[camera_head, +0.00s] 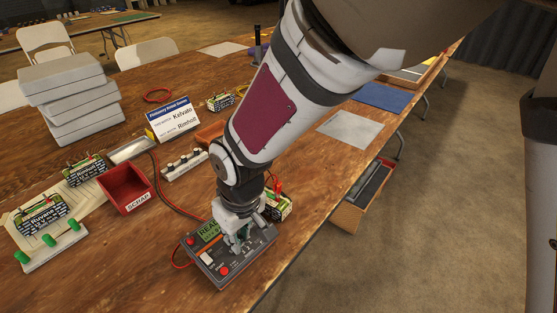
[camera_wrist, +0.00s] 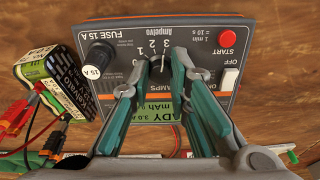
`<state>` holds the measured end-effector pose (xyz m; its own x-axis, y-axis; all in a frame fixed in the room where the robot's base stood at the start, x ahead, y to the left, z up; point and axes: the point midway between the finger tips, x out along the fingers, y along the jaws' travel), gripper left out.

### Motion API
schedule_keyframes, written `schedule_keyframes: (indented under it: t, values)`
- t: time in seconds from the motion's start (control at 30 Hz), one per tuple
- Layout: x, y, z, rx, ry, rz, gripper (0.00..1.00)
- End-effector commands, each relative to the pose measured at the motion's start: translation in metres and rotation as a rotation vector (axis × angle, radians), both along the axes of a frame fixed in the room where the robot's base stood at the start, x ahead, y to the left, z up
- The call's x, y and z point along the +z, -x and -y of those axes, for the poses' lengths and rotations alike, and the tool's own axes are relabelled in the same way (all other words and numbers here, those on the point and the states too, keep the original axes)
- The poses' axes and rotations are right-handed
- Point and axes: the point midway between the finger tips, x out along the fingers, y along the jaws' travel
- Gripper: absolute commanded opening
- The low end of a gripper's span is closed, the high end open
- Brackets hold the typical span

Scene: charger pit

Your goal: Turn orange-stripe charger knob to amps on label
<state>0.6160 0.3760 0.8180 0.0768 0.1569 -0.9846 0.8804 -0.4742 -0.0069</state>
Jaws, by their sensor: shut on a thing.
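The grey charger (camera_head: 205,270) lies on the wooden table near its front edge. In the wrist view its panel (camera_wrist: 195,42) appears upside down, with orange marks, an AMPS scale, a red START button and an OFF switch. My gripper (camera_wrist: 160,68) points down at the AMPS dial, its teal fingers shut on the knob, which they mostly hide. Numbers 1, 2 and 3 show beside it; I cannot tell exactly where the knob points. The green display (camera_wrist: 160,108), partly covered by the fingers, seems to read READY and 3.0 A. A battery labelled Kelvato (camera_wrist: 50,80) stands beside the charger.
A black 15 A fuse cap (camera_wrist: 97,60) sits on the panel near the fingers.

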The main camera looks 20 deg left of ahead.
Motion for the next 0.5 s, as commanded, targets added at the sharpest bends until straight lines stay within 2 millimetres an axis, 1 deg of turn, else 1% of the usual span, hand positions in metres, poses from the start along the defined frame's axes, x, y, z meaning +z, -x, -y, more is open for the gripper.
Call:
schedule_keyframes:
  t: [0.2, 0.23, 0.27, 0.3, 0.33, 0.5]
  values:
    - [-0.0002, 0.0004, 0.0002, 0.001, 0.001, 0.000, 0.00]
    - [-0.0002, 0.0004, 0.0002, 0.001, 0.001, 0.000, 0.20]
    - [-0.0002, 0.0004, 0.0002, 0.001, 0.001, 0.000, 0.26]
    - [-0.0002, 0.0004, 0.0002, 0.001, 0.001, 0.000, 0.35]
    - [-0.0001, 0.0004, 0.0001, 0.001, 0.001, 0.000, 0.38]
    - [-0.0001, 0.0003, 0.0001, 0.001, 0.001, 0.000, 0.38]
